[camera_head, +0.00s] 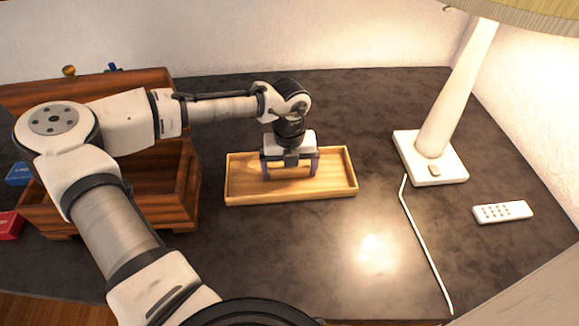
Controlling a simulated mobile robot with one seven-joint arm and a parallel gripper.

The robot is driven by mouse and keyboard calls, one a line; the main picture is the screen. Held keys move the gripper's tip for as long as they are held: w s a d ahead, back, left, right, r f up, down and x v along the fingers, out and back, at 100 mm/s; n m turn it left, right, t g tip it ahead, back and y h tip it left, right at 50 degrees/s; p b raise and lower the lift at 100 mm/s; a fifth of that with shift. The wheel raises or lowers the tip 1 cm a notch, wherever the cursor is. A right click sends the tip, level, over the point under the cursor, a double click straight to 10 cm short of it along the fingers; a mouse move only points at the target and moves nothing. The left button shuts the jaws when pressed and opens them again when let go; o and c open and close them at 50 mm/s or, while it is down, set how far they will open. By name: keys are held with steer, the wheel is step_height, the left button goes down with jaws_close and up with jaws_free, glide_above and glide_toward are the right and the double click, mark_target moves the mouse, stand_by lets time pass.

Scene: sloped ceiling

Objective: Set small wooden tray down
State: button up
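The small wooden tray (340,190) is a shallow, light-wood rectangle with low walls. It lies level in the middle of the dark tabletop and appears to rest on it, though its underside is hidden. My gripper (290,174) points down over the tray. Its two dark fingers are spread wide apart, with their tips inside the tray's walls near the floor. Whether the fingertips touch the tray's floor I cannot tell.
A dark wooden box with an open lid (185,185) stands at left, partly behind my arm. A blue box (18,174) and a red box (9,226) lie beside it. The table in front of the tray is clear.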

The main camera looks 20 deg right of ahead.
steer(key=shift+o, duration=0.2)
steer(key=shift+r, duration=0.15)
step_height(320, 180, up, 12)
steer(key=b, duration=0.1)
